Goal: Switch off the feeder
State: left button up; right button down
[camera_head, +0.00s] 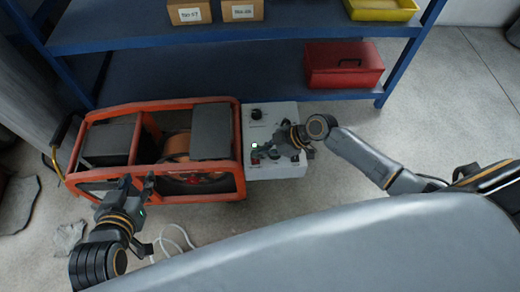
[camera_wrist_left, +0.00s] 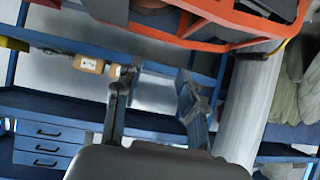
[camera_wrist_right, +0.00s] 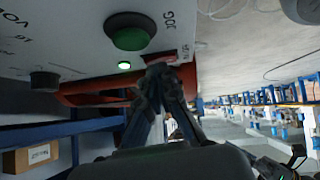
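The feeder is an orange-framed machine (camera_head: 158,107) on the floor, with a light grey control box (camera_head: 285,173) at its right side. The box has a black knob (camera_head: 256,114), a lit green lamp (camera_head: 254,145) and a small red part (camera_head: 255,161). The right wrist view shows the lit lamp (camera_wrist_right: 124,65), a green button (camera_wrist_right: 130,32) marked JOG and a dark knob (camera_wrist_right: 44,81). My right gripper (camera_wrist_right: 160,74) is shut with nothing visible in it, close to the panel; contact is unclear. My left gripper (camera_wrist_left: 155,82) is open and empty, in front of the frame.
Blue shelving (camera_head: 195,37) stands behind, with small cardboard boxes (camera_head: 242,11), a yellow tray (camera_head: 380,9) and a red case (camera_head: 343,66). A pale cable (camera_head: 172,240) lies on the floor near my left gripper. Open floor lies at the right.

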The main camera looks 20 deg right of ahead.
jog(key=shift+s+a, duration=0.1)
jog(key=shift+s, duration=0.35)
pick_arm(q)
jog(key=shift+s+a+f+g, duration=0.2)
jog(key=shift+s+f+g, duration=0.2)
jog(key=shift+s+f, duration=0.15)
jog(key=shift+s+a+f+g, duration=0.2)
jog(key=shift+s+f+g, duration=0.2)
jog(key=shift+s, duration=0.1)
pick_arm(e)
jog(key=shift+r, duration=0.1)
